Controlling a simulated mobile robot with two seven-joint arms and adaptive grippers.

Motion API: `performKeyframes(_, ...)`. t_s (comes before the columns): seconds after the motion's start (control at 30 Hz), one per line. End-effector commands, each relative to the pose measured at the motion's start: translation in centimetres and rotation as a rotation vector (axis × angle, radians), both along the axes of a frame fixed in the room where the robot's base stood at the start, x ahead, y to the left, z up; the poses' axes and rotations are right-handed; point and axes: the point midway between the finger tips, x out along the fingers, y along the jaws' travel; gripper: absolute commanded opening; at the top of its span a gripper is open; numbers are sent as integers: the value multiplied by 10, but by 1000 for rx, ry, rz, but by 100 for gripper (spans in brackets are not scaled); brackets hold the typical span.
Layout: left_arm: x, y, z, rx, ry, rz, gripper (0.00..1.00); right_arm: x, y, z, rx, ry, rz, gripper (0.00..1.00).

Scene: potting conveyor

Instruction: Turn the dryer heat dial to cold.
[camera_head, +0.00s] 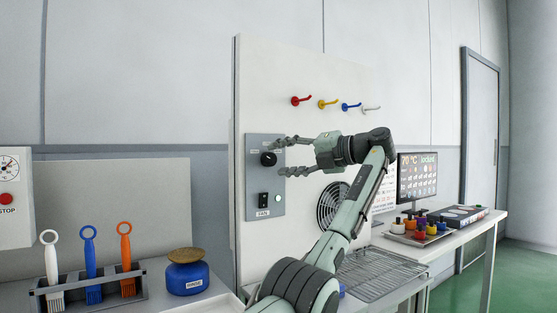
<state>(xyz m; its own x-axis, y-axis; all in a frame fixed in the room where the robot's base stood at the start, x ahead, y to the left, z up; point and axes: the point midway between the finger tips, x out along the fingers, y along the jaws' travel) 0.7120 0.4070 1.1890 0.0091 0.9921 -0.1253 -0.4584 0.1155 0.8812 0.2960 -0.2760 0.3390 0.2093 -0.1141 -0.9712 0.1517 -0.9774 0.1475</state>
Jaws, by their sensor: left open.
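The black heat dial (268,159) sits on the upper part of a grey control panel (252,190) fixed to the white dryer wall. Small labels around the dial are too small to read, and I cannot tell its setting. My left gripper (282,156) is open and points left at the dial. One finger is above the dial's height and the other is below it. I cannot tell whether the fingertips touch the panel. My right gripper is not in view.
Below the dial are a black switch (263,200), a pale green light (278,198) and a fan label. A round vent grille (329,208), a wire rack (377,272) and coloured hooks (326,103) are nearby. A blue jar (186,278) and a brush holder (130,292) stand at left.

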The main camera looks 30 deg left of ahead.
Motion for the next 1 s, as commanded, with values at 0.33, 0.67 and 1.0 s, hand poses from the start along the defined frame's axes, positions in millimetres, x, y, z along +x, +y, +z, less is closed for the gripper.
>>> performKeyframes(0.33, 0, -53, 6, -1, 1, -3, 52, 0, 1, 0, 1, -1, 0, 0)
performKeyframes(0.67, -1, -57, 7, 2, 1, -1, 52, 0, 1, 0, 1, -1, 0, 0)
performKeyframes(1.0, -1, -57, 7, 2, 1, -1, 52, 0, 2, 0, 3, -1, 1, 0)
